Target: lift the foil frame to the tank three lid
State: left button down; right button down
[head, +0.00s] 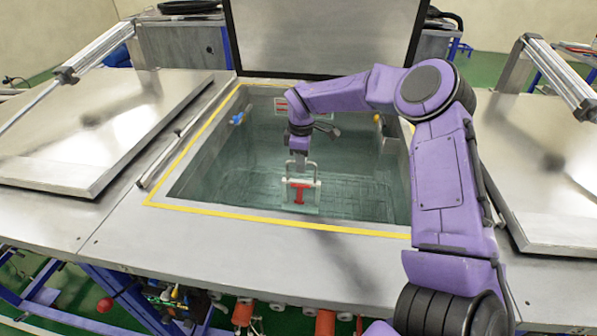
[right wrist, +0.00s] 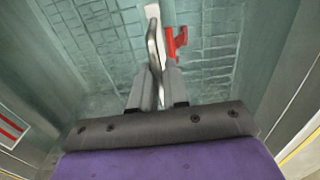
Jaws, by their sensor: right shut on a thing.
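The foil frame (head: 302,188) is a pale upright frame with a red part on its front, inside the open tank (head: 230,211). My right gripper (head: 300,164) reaches down into the tank from above and is shut on the top of the frame. In the right wrist view the fingers (right wrist: 158,90) close on the frame's metal bar (right wrist: 154,45), with the red part (right wrist: 175,42) just beside it. The tank lid (head: 325,38) stands raised behind the opening. Which tank is number three cannot be told. My left gripper is not in view.
A yellow border (head: 270,228) edges the tank opening. Shut flat lids lie on the left (head: 100,125) and on the right (head: 545,160), each with a pneumatic cylinder (head: 95,50) near it. The steel deck in front is clear. Pipes and valves (head: 180,297) show below.

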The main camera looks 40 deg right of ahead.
jog(key=shift+r, duration=0.6)
notch_tip(320, 180, up, 22)
jog(key=p, duration=1.1)
jog(key=shift+f, duration=0.35)
dwell(3.4)
